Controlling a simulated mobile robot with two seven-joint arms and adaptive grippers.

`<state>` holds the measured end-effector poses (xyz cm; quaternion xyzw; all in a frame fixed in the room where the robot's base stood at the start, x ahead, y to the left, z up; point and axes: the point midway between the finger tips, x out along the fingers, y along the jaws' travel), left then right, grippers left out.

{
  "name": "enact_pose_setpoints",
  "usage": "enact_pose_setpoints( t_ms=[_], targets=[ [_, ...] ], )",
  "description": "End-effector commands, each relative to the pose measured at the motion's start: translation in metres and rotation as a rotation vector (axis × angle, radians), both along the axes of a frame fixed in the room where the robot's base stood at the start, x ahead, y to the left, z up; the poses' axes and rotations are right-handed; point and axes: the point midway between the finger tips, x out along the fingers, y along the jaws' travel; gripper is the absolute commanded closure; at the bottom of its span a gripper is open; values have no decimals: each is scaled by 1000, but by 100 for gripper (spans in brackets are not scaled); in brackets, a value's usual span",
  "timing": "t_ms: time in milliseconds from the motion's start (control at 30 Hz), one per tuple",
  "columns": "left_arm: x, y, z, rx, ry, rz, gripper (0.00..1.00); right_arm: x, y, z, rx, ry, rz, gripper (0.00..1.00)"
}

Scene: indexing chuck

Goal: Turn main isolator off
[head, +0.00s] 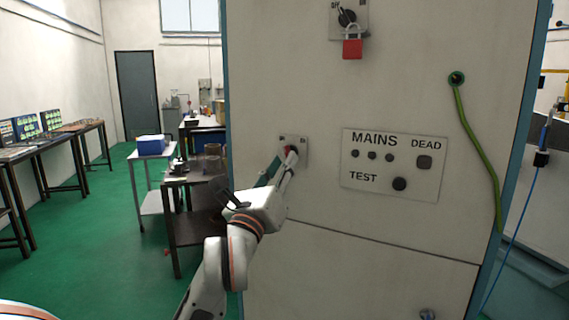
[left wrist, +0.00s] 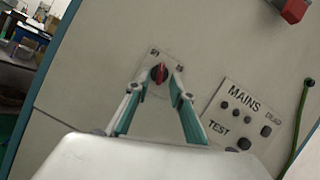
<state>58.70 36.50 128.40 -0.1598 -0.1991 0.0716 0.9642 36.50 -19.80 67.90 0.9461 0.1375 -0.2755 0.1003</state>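The main isolator is a small grey plate (head: 302,146) with a red rotary knob, on the front of a tall pale cabinet. In the left wrist view the red knob (left wrist: 160,74) sits below two small labels, too blurred to read surely. My left gripper (head: 289,157) is at the knob and partly covers it in the head view. In the left wrist view its fingers (left wrist: 158,80) are apart, one on each side of the knob, with small gaps seeming to show. I cannot tell whether either finger touches it. My right gripper is out of view.
A MAINS/TEST/DEAD panel (head: 394,164) is right of the isolator. Above, a black switch (head: 347,17) carries a red padlock (head: 352,48). A green cable (head: 477,143) hangs at the right. A dark trolley (head: 194,205) stands left of the cabinet; green floor is free further left.

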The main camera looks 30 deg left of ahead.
Motion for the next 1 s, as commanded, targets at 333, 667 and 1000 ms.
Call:
enact_pose_setpoints(
  t_ms=[333,667,1000],
  targets=[
    [16,4,6,0,1,0,77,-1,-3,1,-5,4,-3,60],
    [16,3,6,-1,1,-1,100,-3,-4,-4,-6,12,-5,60],
    [17,1,6,-146,-10,-3,100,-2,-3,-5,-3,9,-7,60]
  ],
)
